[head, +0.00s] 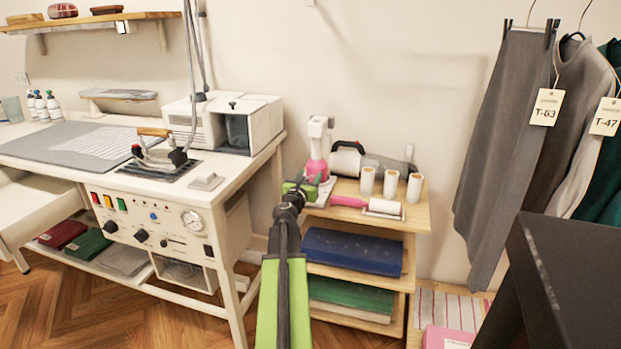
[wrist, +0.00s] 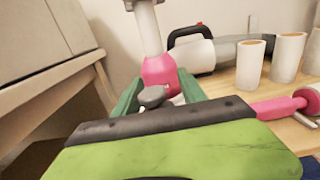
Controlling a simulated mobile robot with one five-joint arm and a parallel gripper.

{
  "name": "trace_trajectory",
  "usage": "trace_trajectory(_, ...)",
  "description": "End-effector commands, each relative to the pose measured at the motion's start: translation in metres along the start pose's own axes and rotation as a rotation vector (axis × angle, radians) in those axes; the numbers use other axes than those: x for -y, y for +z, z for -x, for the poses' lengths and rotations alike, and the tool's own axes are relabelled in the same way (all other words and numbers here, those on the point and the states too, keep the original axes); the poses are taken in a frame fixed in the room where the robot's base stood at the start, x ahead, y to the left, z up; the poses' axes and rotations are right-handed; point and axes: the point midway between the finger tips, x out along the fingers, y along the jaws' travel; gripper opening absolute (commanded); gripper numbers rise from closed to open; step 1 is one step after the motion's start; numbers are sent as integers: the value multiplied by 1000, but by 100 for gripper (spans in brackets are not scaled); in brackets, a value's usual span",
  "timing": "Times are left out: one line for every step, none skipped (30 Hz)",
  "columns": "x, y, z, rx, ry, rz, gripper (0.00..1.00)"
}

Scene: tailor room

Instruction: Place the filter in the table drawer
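My gripper (head: 304,187) reaches to the left end of the wooden shelf's top. In the wrist view its green fingers (wrist: 160,88) are spread apart, with a small dark grey rounded piece (wrist: 153,96) between them. A pink and white upright device (head: 317,150) stands just beyond; its pink lower part (wrist: 158,72) shows behind the fingers. I cannot tell whether the fingers touch anything. No part is clearly recognisable as the filter; the grey piece may belong to it or to the device. The white table drawer (head: 42,210) is pulled open at far left.
The wooden shelf (head: 418,216) also carries a handheld vacuum (head: 346,160), several white rolls (head: 391,184) and a pink-handled roller (head: 348,201). The white ironing table (head: 262,160) stands close on the left. A black surface (head: 570,270) is at lower right. Floor (head: 60,310) shows at lower left.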

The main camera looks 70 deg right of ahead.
Motion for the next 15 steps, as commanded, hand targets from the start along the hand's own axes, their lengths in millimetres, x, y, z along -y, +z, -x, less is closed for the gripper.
trace_trajectory(0,0,0,0,0,0,57)
trace_trajectory(0,0,0,0,0,0,59)
trace_trajectory(0,0,0,0,-1,0,59)
trace_trajectory(0,0,0,0,-1,0,59)
trace_trajectory(0,0,0,0,-1,0,59)
trace_trajectory(1,0,0,0,-1,0,59)
trace_trajectory(1,0,0,0,-1,0,59)
trace_trajectory(1,0,0,0,-1,0,59)
trace_trajectory(1,0,0,0,-1,0,59)
trace_trajectory(1,1,0,0,-1,0,59)
trace_trajectory(1,2,0,0,-1,0,59)
trace_trajectory(1,6,0,0,-1,0,59)
trace_trajectory(1,9,0,0,-1,0,59)
trace_trajectory(1,13,0,0,-1,0,59)
trace_trajectory(1,12,6,0,0,0,59)
